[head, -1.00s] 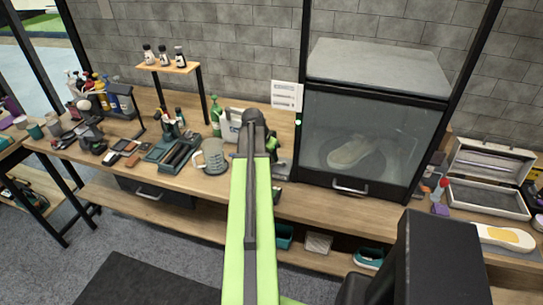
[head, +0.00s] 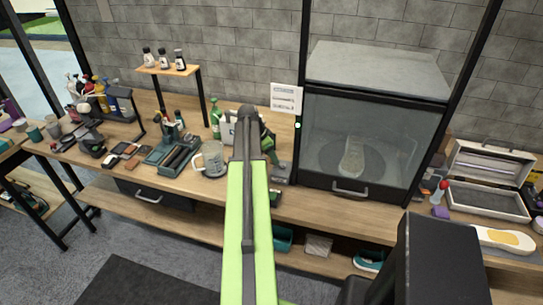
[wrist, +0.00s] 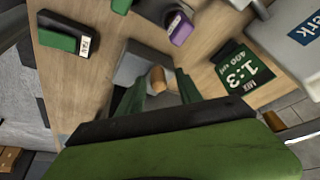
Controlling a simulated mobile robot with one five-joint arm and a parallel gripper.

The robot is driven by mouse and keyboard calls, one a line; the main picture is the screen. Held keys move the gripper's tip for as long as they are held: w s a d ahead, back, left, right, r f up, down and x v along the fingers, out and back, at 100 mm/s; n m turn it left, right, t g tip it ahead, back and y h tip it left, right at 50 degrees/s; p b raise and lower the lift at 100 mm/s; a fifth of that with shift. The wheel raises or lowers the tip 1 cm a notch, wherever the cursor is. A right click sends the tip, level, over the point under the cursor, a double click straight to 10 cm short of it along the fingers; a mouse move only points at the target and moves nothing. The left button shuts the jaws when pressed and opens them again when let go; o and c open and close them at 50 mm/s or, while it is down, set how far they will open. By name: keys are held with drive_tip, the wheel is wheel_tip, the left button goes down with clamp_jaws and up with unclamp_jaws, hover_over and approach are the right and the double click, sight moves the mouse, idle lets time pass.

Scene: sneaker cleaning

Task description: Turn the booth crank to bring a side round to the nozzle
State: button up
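The booth (head: 374,75) stands at the right of the head view, its glass door closed. A pale sneaker (head: 352,158) is inside on a round turntable (head: 330,160), one end facing the door. The crank's grey base (head: 281,171) is on the bench left of the booth. In the wrist view, the crank's tan handle (wrist: 157,78) sits between the green fingers of my gripper (wrist: 160,88), which look shut on it; the exact contact is partly hidden. In the head view, my arm covers most of my gripper (head: 267,142).
A green bottle (head: 215,124), a clear jug (head: 211,158) and a white container (head: 228,128) stand left of my arm. An open case (head: 487,198) and a shoe-shaped piece (head: 505,238) lie right of the booth.

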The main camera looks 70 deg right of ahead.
drive_tip(key=p+v, duration=1.6)
drive_tip(key=v, duration=0.1)
drive_tip(key=shift+r, duration=0.2)
drive_tip(key=shift+w, duration=0.2)
